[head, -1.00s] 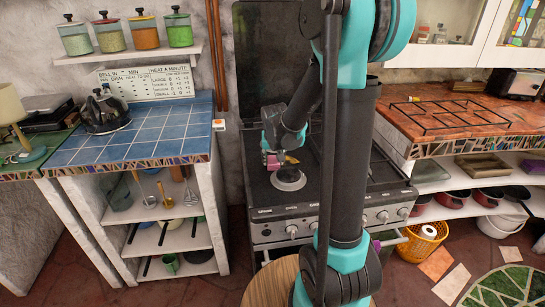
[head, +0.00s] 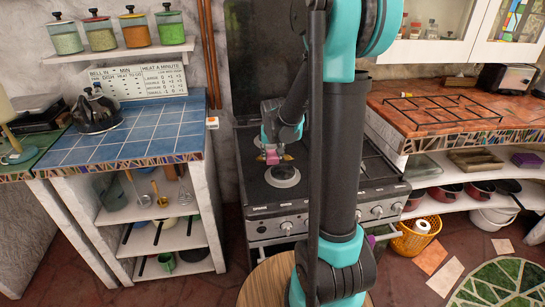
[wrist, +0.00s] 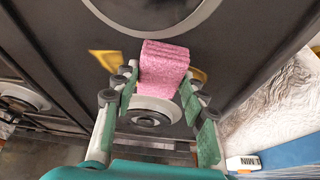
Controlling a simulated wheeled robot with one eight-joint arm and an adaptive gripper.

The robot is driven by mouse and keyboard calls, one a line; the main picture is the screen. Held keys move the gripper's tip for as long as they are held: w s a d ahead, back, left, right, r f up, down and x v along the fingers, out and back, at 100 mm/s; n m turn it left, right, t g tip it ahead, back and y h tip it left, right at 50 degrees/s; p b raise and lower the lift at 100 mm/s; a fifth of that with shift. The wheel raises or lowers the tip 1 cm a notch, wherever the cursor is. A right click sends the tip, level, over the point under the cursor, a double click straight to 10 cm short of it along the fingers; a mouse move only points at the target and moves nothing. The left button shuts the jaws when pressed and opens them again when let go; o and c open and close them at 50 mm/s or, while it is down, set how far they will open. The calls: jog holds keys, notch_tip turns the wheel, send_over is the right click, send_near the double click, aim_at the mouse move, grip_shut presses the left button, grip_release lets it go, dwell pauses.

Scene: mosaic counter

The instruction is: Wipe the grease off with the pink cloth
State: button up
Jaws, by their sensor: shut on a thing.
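The pink cloth (head: 272,157) is a small folded block held at the stovetop; it also shows in the wrist view (wrist: 165,62). My gripper (wrist: 160,88) is shut on it, a finger on each side. In the head view my gripper (head: 271,148) is over the back left of the black stove (head: 262,198). Yellow-brown patches, which look like grease, show on both sides of the cloth in the wrist view, one at the left (wrist: 104,60) and one partly hidden at the right (wrist: 198,75). I cannot tell whether the cloth touches the stovetop.
A round burner (head: 283,176) lies just in front of the cloth. A blue tiled counter (head: 140,135) stands to the left with a dark kettle (head: 96,112). A terracotta counter (head: 420,120) with a black rack is to the right. My arm hides part of the stove.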

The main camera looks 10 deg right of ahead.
jog(key=shift+w+r, duration=0.1)
jog(key=shift+w, duration=2.7)
jog(key=shift+d, duration=0.95)
jog(key=shift+s, duration=2.05)
jog(key=shift+s+f, duration=0.2)
jog(key=shift+s, duration=1.7)
jog(key=shift+d, duration=0.15)
jog(key=shift+c, duration=0.5)
